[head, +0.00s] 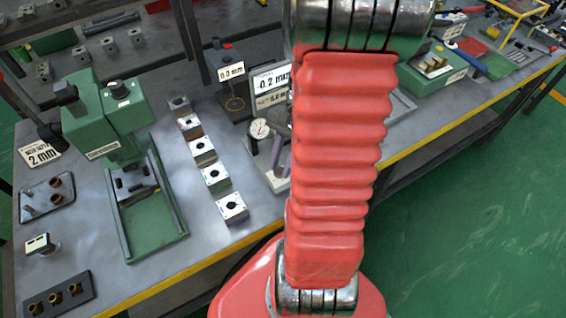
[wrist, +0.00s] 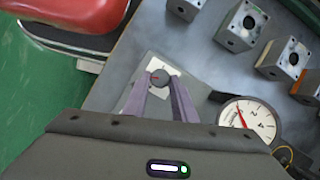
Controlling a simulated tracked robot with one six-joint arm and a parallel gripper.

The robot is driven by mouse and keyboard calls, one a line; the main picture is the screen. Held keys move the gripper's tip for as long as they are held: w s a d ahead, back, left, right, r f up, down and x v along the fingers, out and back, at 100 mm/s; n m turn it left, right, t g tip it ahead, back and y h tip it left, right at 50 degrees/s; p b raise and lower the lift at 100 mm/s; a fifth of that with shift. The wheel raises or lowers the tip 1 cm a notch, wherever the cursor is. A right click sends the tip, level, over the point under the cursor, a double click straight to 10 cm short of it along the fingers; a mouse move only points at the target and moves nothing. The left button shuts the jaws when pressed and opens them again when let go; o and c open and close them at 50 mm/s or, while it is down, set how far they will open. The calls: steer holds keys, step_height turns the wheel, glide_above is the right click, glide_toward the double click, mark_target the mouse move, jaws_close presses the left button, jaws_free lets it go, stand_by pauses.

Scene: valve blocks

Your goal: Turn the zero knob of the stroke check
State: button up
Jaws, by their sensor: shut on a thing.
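The zero knob (wrist: 160,77) is a small dark round knob with a red line on top, on a pale plate in the wrist view. My gripper (wrist: 160,84) has its two purple fingers closed on the knob's sides. In the head view my gripper (head: 280,152) shows in part beside my red arm, and the knob is hidden. A round white dial gauge (wrist: 250,122) with a red needle stands right of the fingers; it also shows in the head view (head: 259,128). A sign (head: 271,79) behind it reads -0.2 mm.
Several metal valve blocks (head: 203,150) stand in a row left of the gauge. A grey-red device marked 0.0 mm (head: 228,70) is behind. A green press (head: 100,120) stands at the left. The yellow-edged bench front (head: 170,283) is near my arm.

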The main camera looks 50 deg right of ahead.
steer(key=shift+w+a+n+g, duration=0.1)
steer(key=shift+n+g, duration=0.5)
steer(key=shift+n, duration=1)
steer(key=o, duration=1)
steer(key=shift+o, duration=0.2)
steer(key=v, duration=1.3)
steer(key=shift+r, duration=0.35)
steer(key=shift+w, duration=0.1)
